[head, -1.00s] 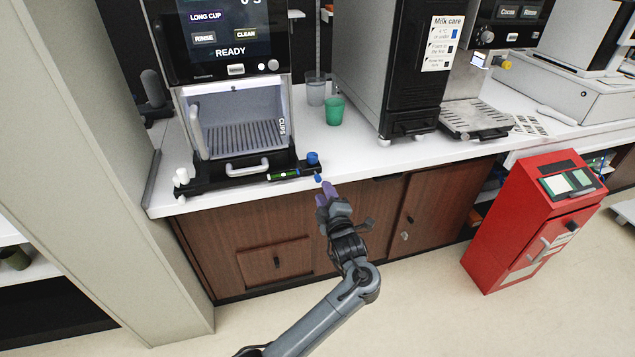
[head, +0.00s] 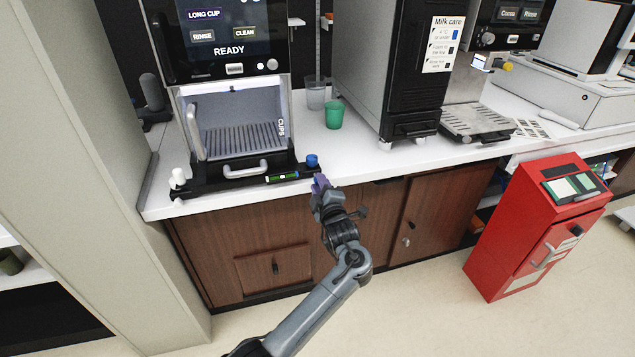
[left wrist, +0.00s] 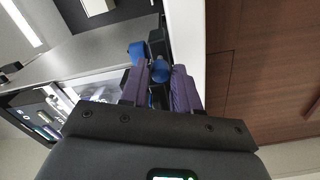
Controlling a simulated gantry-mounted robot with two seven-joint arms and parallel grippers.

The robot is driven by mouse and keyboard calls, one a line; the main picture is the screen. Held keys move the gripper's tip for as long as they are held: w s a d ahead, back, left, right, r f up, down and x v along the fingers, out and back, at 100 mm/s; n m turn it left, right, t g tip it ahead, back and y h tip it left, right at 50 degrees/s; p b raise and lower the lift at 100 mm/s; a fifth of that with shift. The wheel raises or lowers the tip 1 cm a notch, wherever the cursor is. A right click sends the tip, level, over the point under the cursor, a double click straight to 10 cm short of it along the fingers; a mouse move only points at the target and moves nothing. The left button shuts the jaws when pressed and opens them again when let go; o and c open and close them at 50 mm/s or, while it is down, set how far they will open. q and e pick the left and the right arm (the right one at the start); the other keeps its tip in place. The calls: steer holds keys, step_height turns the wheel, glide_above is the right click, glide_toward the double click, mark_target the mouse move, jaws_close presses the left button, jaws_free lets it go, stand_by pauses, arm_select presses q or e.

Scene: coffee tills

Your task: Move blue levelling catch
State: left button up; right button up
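The blue levelling catch (left wrist: 160,72) is on the front right of the coffee machine's black base. In the left wrist view it shows between the two purple fingertips of my left gripper (left wrist: 162,88). The fingers stand apart, with a dark gap behind the catch; I cannot tell whether either finger touches it. In the head view my left gripper (head: 320,184) is at the counter's front edge and hides the catch. A taller blue knob (head: 312,160) stands just behind; it also shows in the left wrist view (left wrist: 136,50). My right gripper is not in view.
The coffee machine (head: 232,120) stands above, with a green level vial (head: 282,177) along its base front. A green cup (head: 334,114) and a clear cup (head: 315,94) stand to the right. Wooden cabinet doors (head: 425,212) lie below the counter; a red bin (head: 535,230) stands right.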

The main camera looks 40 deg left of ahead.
arm_select(q)
jaws_close()
steer(key=shift+a, duration=0.1)
steer(key=shift+w+a+f+b, duration=0.1)
steer(key=shift+w+a+b, duration=0.2)
steer(key=shift+a+b, duration=0.1)
steer(key=shift+o, duration=2.3)
jaws_free()
steer(key=shift+d, duration=0.15)
